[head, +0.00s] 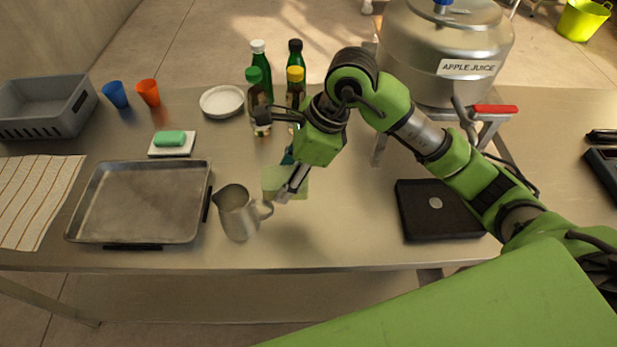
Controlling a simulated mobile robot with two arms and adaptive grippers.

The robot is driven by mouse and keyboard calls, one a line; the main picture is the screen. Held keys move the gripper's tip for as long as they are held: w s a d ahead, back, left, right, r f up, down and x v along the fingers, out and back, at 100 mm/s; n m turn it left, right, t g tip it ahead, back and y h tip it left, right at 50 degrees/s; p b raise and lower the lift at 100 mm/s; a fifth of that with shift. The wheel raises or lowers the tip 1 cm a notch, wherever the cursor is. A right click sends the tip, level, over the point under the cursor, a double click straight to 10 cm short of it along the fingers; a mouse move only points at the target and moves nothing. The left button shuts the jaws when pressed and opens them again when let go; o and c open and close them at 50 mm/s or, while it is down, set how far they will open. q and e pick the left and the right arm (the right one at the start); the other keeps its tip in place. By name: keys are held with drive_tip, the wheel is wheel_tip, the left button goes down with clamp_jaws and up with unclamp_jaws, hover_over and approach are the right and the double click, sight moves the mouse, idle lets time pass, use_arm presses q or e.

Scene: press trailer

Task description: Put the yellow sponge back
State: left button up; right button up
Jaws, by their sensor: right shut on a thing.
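The yellow sponge (271,178) is a pale yellow-green block at the middle of the steel table, just behind and right of a metal pitcher. My right gripper (290,188) reaches down from above and is shut on the sponge. Its fingers cover part of the block, and I cannot tell whether the sponge touches the table. A white dish (157,153) at the left holds a green sponge (170,138). My left gripper is not in view.
The metal pitcher (237,214) stands close by, its handle near my fingers. A metal tray (140,205) lies left, several bottles (258,92) and a white plate (221,101) behind. A black box (438,210) and the juice dispenser (440,55) are right. The table's front middle is clear.

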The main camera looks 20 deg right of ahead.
drive_tip(key=w+d+f, duration=0.1)
drive_tip(key=d+f, duration=0.1)
drive_tip(key=w+d+f+p, duration=0.1)
drive_tip(key=w+f, duration=0.1)
drive_tip(key=w+d+f+p, duration=0.1)
drive_tip(key=d+f, duration=0.1)
drive_tip(key=shift+w+d, duration=0.25)
drive_tip(key=shift+d, duration=0.05)
drive_tip(key=shift+w+d+f+p, duration=0.3)
drive_tip(key=shift+d+f+p, duration=0.1)
drive_tip(key=shift+f, duration=0.2)
wheel_tip(320, 180, down, 2)
drive_tip(key=shift+f+p, duration=0.1)
drive_tip(key=shift+p, duration=0.8)
drive_tip(key=shift+f, duration=0.65)
drive_tip(key=o, duration=1.1)
drive_tip(key=shift+c, duration=0.2)
